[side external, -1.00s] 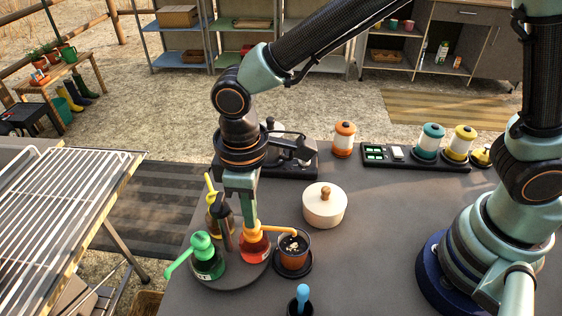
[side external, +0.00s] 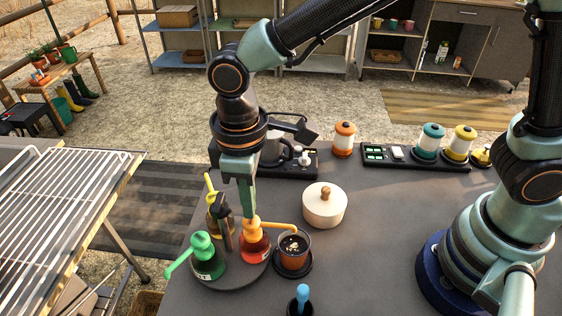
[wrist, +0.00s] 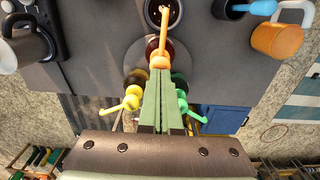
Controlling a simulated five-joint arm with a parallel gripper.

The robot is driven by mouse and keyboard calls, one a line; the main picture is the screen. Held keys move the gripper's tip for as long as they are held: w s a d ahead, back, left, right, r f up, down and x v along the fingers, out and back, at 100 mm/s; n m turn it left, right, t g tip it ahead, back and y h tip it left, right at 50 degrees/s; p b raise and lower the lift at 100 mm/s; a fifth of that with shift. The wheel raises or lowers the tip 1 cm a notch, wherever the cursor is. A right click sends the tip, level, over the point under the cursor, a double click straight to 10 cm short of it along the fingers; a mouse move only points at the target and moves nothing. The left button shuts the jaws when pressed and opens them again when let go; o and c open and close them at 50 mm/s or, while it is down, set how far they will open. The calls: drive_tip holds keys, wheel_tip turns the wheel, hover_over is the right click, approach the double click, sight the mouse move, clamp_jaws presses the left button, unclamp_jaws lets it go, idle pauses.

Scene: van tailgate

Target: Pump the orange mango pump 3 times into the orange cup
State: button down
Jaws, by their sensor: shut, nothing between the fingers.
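The orange mango pump (side external: 254,245) stands on a round dark turntable, its orange spout reaching right over a brown-orange cup (side external: 294,252). The cup holds dark contents with pale bits and stands on a dark saucer. My gripper (side external: 248,216) points down, shut and empty, with its tips at the top of the pump head; I cannot tell whether they touch. In the wrist view, the shut fingers (wrist: 160,80) partly cover the pump, and the orange spout (wrist: 163,30) reaches to the cup (wrist: 160,12).
A green pump (side external: 207,258) and a yellow pump (side external: 213,205) share the turntable. A lidded pale pot (side external: 324,206) stands right. An orange mug (wrist: 277,40) with a white handle shows in the wrist view. A blue-handled tool (side external: 302,295) stands near the front.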

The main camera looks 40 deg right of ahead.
drive_tip(key=shift+f, duration=1.55)
drive_tip(key=shift+r, duration=1.55)
drive_tip(key=shift+r, duration=2)
